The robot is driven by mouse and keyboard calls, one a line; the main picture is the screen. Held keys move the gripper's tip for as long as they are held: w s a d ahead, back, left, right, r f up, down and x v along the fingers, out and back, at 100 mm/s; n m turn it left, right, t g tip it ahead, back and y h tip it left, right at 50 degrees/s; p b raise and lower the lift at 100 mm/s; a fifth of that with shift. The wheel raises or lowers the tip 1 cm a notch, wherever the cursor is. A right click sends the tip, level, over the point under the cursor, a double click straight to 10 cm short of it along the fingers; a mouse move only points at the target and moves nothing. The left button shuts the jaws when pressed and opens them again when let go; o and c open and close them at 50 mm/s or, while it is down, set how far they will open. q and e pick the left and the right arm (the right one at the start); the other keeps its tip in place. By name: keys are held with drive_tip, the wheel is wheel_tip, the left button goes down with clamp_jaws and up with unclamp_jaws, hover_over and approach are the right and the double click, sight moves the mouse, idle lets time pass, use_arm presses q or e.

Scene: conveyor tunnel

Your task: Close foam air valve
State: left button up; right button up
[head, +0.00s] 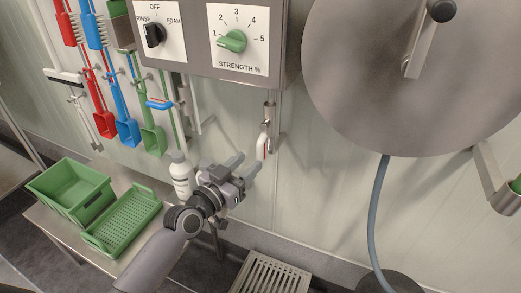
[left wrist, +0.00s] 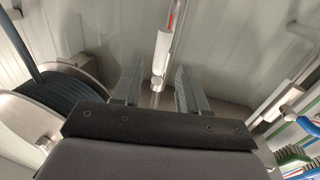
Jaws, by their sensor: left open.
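A small metal valve (head: 268,111) sits on a thin pipe below the control box; I take it for the foam air valve, though no label is readable. Its white lever with a red stripe (head: 263,143) hangs down, slightly tilted. My left gripper (head: 244,165) is open and empty, just below and left of the lever's lower end. In the left wrist view, the lever (left wrist: 163,50) points in between the open fingertips of the left gripper (left wrist: 158,75); I cannot tell whether its end lies between them in depth. My right gripper is not in view.
The control box (head: 275,62) with two knobs is above. A blue-handled valve (head: 160,104) and hanging brushes and scoops are left. A white bottle (head: 181,172) stands behind my left arm, near green crates (head: 95,205). A large hose reel (head: 410,130) is right.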

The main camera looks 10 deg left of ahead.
sight(258, 153)
use_arm(q)
drive_tip(key=shift+b+x, duration=0.3)
drive_tip(key=shift+x, duration=2.95)
drive_tip(key=shift+c, duration=0.2)
